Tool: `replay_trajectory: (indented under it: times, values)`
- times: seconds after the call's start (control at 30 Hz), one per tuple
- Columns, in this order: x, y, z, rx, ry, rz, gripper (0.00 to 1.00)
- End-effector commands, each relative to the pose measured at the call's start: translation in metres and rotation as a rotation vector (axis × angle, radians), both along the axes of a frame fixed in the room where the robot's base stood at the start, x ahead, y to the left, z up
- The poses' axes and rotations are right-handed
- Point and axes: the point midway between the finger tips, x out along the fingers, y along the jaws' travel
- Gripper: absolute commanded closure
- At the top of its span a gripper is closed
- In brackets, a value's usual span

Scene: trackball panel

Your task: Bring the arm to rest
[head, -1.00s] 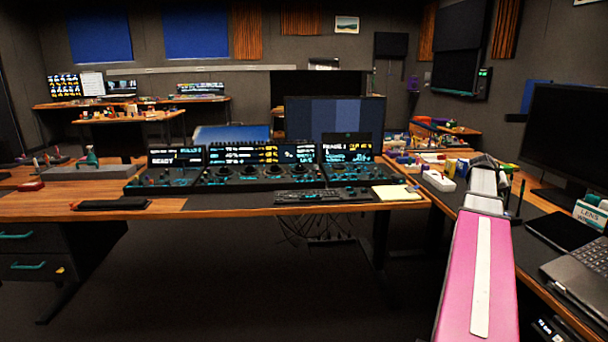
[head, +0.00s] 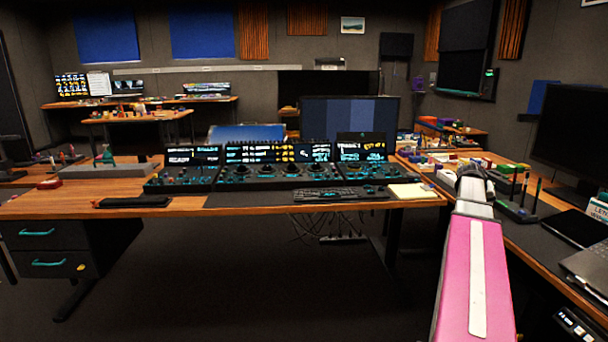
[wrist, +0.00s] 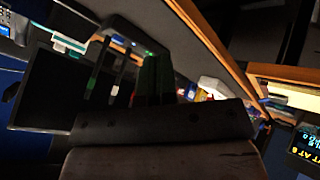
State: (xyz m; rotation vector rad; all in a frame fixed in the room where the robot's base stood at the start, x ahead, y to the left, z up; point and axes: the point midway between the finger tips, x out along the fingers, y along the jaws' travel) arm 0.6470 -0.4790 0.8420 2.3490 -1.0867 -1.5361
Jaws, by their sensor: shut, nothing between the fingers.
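My pink and white arm reaches forward at the right of the head view, over the gap between the two desks. Its dark far end (head: 472,185) is beside the right desk's edge, and the fingertips cannot be made out there. In the wrist view my gripper (wrist: 153,78) shows as dark greenish fingers close together beyond a grey wrist body. It is shut and holds nothing. The trackball panel (head: 265,173), with lit displays and several trackballs, stands on the wooden desk (head: 260,209) left of my arm, clear of it.
A keyboard (head: 332,194) and a pale notepad (head: 411,191) lie near the desk's right end. The right desk holds a pen stand (head: 517,208), a dark tablet (head: 574,228), a laptop (head: 590,262) and a large monitor (head: 570,135). Open floor lies in front of the desk.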

Motion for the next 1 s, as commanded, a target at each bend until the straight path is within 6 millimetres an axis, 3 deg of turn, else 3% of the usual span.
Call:
replay_trajectory:
  times: [0.27,0.37,0.53,0.67,0.8,1.0]
  values:
    - [0.000,0.074,-0.051,0.090,0.034,0.068,1.00]
    - [-0.003,0.115,-0.077,0.140,0.056,0.104,1.00]
    - [-0.020,0.207,-0.133,0.253,0.113,0.188,1.00]
    - [-0.044,0.279,-0.173,0.343,0.167,0.252,1.00]
    - [-0.080,0.354,-0.211,0.440,0.235,0.319,1.00]
    - [-0.136,0.437,-0.250,0.555,0.330,0.393,1.00]
